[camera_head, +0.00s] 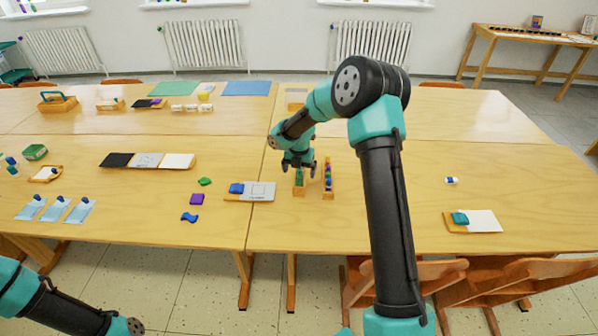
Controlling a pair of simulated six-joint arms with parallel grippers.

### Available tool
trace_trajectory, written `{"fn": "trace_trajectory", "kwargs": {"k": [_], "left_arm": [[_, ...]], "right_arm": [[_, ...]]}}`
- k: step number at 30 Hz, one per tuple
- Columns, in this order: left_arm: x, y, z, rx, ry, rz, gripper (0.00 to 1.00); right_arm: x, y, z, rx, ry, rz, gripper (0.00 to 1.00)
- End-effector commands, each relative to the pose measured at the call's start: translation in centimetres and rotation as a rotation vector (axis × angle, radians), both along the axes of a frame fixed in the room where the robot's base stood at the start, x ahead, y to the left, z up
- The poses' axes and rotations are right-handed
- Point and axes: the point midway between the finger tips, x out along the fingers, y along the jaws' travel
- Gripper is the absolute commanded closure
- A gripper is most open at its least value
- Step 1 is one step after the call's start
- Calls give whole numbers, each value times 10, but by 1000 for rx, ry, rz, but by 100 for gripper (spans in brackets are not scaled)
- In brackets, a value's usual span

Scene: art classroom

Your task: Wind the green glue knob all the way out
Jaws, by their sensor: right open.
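My right gripper (299,169) is open and points down over a small wooden holder (299,193). A green piece (299,178) shows between and just below its fingers, standing in that holder. It is too small to tell whether this piece is the green glue knob or whether the fingers touch it. A second wooden holder (328,194) with a column of small coloured pieces stands just right of the gripper. Part of my left arm shows at the lower left; its gripper is outside the picture.
Left of the holders lies a grey-white board with a blue block (237,188). Purple (197,199), green (205,181) and blue (190,217) pieces lie farther left. A white sheet on a wooden board (484,221) lies at the right. The table (400,215) right of my arm is mostly clear.

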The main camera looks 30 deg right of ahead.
Motion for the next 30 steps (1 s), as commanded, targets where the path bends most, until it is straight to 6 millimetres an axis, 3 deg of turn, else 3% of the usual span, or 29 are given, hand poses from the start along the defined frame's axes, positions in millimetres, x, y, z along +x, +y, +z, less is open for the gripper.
{"fn": "trace_trajectory", "kwargs": {"k": [24, 30], "left_arm": [[0, 0, 0, 0, 0, 0, 57], [0, 0, 0, 0, 0, 0, 57]], "right_arm": [[0, 0, 0, 0, 0, 774, 4], [0, 0, 0, 0, 0, 854, 4]]}}
